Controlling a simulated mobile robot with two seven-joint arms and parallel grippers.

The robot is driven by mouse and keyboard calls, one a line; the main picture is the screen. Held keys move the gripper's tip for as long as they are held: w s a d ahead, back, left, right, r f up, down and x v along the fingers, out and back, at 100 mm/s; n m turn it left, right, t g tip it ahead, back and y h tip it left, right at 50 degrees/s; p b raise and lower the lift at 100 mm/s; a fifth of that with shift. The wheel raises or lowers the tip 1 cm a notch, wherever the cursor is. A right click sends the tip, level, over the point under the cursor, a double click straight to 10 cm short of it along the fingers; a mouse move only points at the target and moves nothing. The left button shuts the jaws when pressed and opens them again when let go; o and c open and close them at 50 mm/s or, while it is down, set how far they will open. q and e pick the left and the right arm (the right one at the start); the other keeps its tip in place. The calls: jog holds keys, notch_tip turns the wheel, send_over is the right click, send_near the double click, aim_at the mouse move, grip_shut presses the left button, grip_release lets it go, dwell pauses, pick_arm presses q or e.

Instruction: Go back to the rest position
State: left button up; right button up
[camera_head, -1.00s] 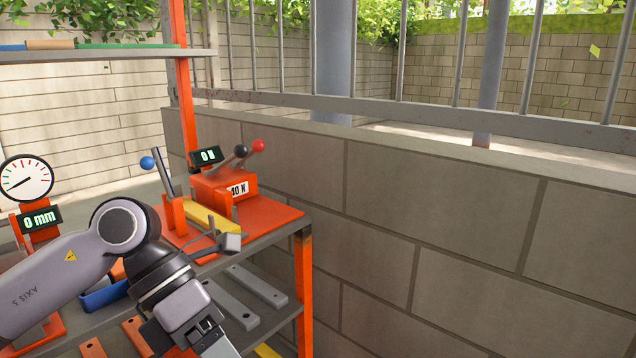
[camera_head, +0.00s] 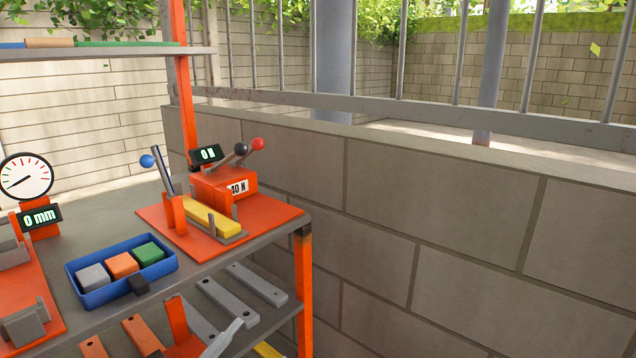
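Neither of my grippers shows in the head view, and no part of my arms is in the picture. The orange test device (camera_head: 225,184) stands on the right of the grey bench (camera_head: 113,222), with a display reading 0 N and a 40 N label. A yellow bar (camera_head: 214,219) lies in it. A blue tray (camera_head: 123,272) in front holds a grey block (camera_head: 93,277), an orange block (camera_head: 122,265) and a green block (camera_head: 148,253).
A dial gauge (camera_head: 26,177) with a 0 mm display (camera_head: 40,217) stands at the left. Several grey and orange bars (camera_head: 257,285) lie on the lower shelf. An upper shelf (camera_head: 105,54) carries rods. A block wall (camera_head: 440,225) with a railing closes off the right.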

pick_arm(q)
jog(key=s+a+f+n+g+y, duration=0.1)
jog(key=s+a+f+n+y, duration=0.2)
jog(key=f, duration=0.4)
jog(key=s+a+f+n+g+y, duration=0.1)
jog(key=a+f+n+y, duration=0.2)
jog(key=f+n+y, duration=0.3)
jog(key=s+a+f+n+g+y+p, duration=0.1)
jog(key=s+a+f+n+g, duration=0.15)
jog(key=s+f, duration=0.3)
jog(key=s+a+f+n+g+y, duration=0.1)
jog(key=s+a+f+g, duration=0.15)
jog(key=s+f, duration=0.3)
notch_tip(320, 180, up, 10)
jog(key=p, duration=1.3)
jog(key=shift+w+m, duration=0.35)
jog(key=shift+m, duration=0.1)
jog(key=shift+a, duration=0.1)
